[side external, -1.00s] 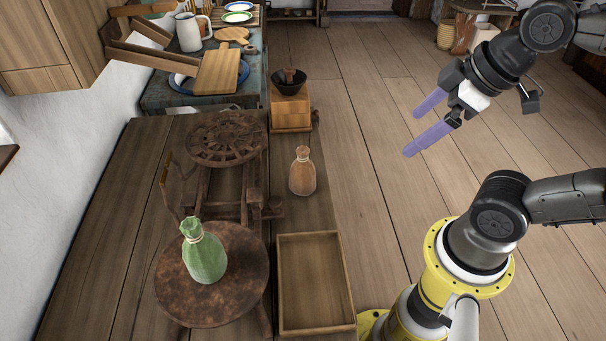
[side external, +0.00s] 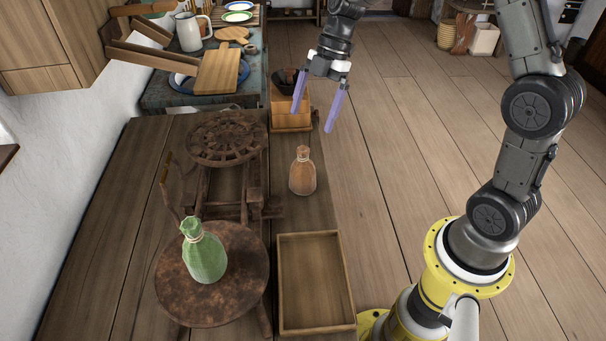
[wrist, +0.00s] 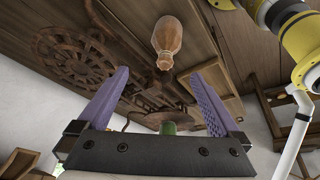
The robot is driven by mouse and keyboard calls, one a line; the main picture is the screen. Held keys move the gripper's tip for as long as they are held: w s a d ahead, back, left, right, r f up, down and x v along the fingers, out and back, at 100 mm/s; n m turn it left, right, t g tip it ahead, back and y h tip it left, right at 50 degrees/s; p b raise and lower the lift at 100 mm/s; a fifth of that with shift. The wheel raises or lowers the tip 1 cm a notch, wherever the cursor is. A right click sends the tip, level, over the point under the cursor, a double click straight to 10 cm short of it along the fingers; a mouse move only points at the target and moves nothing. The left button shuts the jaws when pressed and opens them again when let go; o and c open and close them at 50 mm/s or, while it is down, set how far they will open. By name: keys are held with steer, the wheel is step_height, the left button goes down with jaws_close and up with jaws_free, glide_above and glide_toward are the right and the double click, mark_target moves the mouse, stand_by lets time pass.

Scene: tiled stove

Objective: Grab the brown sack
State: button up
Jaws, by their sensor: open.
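The brown sack (side external: 302,173) is a small bottle-shaped bag with a tied neck. It stands upright on the wooden table, right of the dark scale-like wooden device. My gripper (side external: 313,122) is open and empty, with its two purple fingers pointing down, above and behind the sack in the side view. In the wrist view the sack (wrist: 167,42) appears at the top centre, beyond and between the fingertips of my gripper (wrist: 160,85). Nothing hides the sack in either view.
A green sack (side external: 204,254) stands on a round rusty disc (side external: 180,305). An empty wooden tray (side external: 346,290) lies in front of the brown sack. The wooden device (side external: 227,138) is to its left. A wooden grinder (side external: 291,108) stands behind it, near my fingers.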

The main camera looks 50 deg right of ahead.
mark_target(303, 171)
steer(key=x, duration=0.5)
steer(key=d+x, duration=0.1)
steer(key=x, duration=0.4)
steer(key=s+x, duration=0.1)
steer(key=x, duration=0.4)
steer(key=shift+d+f, duration=0.15)
steer(key=shift+f, duration=0.45)
steer(key=shift+c, duration=0.2)
steer(key=c, duration=1.4)
steer(key=shift+c, duration=0.5)
steer(key=shift+r, duration=0.15)
